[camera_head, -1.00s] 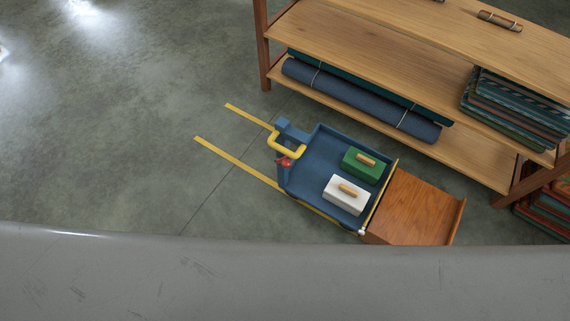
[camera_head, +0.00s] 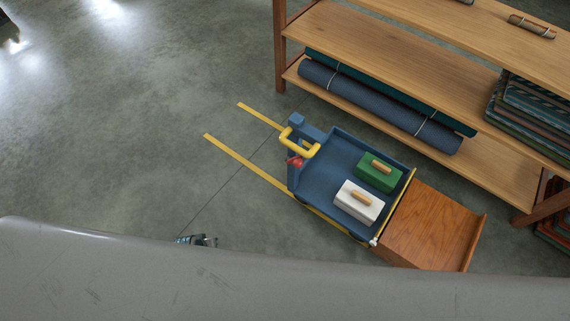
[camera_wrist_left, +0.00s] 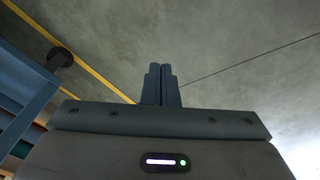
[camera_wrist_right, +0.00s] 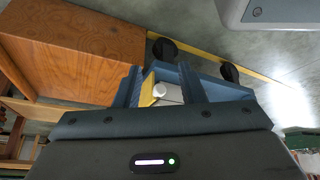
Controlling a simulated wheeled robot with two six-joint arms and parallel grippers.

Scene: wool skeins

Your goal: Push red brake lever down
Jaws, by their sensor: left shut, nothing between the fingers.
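The red brake lever (camera_head: 296,162) is a small red knob below the yellow handle (camera_head: 299,142) at the left end of the blue cart (camera_head: 330,165). My left gripper (camera_head: 181,239) shows just above the grey edge in the head view, well to the lower left of the lever and apart from it. In the left wrist view the left gripper (camera_wrist_left: 161,68) has its fingers together and empty. My right gripper (camera_wrist_right: 160,75) has its fingers apart, with the cart beyond them. It is hidden in the head view. The lever shows in neither wrist view.
A green box (camera_head: 379,173) and a white box (camera_head: 358,202) lie in the cart. A wooden ramp (camera_head: 432,225) adjoins its right end. A wooden shelf (camera_head: 390,70) with rolls stands behind. Yellow floor lines (camera_head: 245,163) run left of the cart over open floor.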

